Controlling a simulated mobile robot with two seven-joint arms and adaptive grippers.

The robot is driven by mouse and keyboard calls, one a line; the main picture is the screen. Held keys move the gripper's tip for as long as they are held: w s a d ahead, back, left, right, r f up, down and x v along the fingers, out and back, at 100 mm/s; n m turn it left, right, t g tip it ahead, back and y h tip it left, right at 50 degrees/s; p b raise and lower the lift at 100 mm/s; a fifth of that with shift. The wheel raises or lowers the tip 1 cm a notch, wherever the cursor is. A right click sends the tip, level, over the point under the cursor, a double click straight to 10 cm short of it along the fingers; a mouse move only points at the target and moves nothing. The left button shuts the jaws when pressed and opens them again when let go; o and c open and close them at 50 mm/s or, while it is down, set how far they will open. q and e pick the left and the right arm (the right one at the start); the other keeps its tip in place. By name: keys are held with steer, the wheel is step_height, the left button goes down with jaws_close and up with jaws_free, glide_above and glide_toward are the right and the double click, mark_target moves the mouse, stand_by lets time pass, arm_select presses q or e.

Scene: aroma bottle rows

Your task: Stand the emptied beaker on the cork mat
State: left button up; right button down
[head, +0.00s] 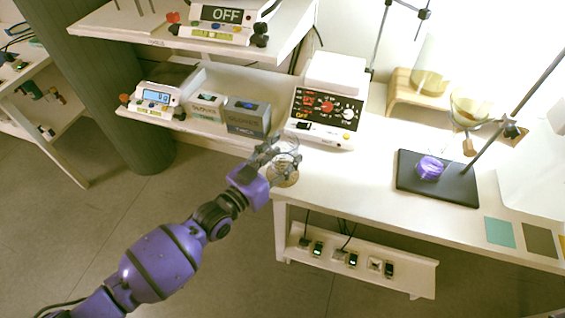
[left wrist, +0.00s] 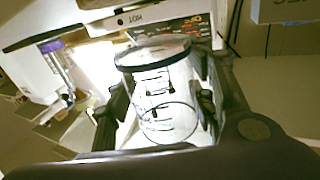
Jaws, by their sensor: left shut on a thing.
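My left gripper (head: 275,160) is shut on the clear glass beaker (head: 287,147) at the table's left front corner. In the left wrist view the beaker (left wrist: 160,90) sits between the two fingers, transparent with dark markings, and looks empty. The round tan cork mat (head: 284,177) shows just below the beaker in the head view, partly covered by the gripper and glass. I cannot tell whether the beaker's base touches the mat. My right gripper is not in view.
A white hotplate device (head: 325,105) stands close behind the beaker. Glove boxes (head: 247,116) are on the shelf to the left. A black stand base (head: 437,178) with a small flask of purple liquid (head: 430,168) is to the right. The tabletop between is clear.

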mark_target(275, 170)
arm_select(q)
steer(key=shift+w+f, duration=0.2)
steer(key=shift+f, duration=1.45)
steer(key=shift+f+b, duration=0.1)
steer(key=shift+b, duration=0.25)
steer(key=shift+f, duration=0.15)
steer(key=o, duration=1.3)
